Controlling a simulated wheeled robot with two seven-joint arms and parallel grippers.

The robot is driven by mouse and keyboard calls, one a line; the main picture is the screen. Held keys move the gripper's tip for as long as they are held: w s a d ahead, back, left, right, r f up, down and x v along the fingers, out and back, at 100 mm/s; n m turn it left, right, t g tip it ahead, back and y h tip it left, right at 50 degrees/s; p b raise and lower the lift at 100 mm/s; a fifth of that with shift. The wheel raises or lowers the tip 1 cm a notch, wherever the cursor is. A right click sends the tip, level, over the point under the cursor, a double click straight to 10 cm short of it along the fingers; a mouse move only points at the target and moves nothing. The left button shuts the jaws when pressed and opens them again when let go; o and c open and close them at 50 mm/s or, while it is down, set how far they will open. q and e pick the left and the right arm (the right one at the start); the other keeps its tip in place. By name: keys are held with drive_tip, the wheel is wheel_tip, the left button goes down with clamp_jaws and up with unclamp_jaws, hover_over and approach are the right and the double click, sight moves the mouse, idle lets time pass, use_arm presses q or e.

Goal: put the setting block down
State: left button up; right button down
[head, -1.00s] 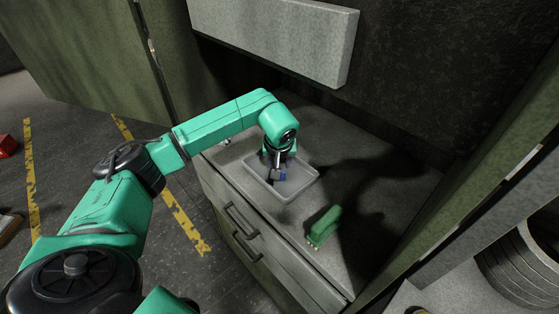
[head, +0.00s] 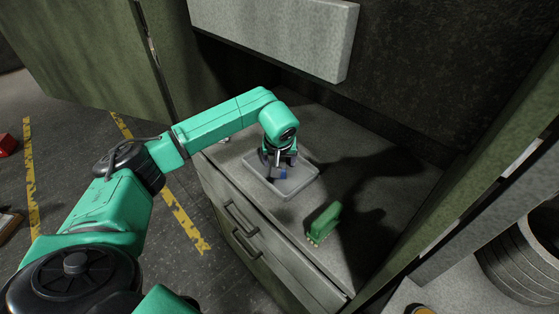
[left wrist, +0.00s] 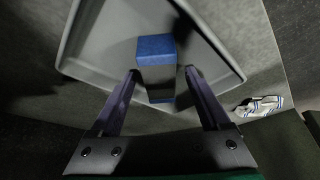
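The setting block (head: 279,174) is a small blue block in the grey tray (head: 308,183) on the cabinet top. In the left wrist view the block (left wrist: 155,47) shows blue ends and a dark middle band, inside the tray (left wrist: 68,50). My left gripper (head: 279,163) points down over the tray. In the left wrist view its two fingers (left wrist: 161,72) stand apart on either side of the block, with a clear gap on the right side. The block seems to rest on the tray floor. My right gripper is not in view.
A striped white cloth-like thing (left wrist: 262,105) lies outside the tray. A pale panel (head: 275,33) hangs above at the back.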

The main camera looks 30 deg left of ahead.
use_arm(q)
drive_tip(key=shift+f, duration=0.15)
drive_tip(key=shift+s+r, duration=0.1)
drive_tip(key=shift+r, duration=0.3)
drive_tip(key=b+v, duration=0.3)
drive_tip(key=v, duration=1.1)
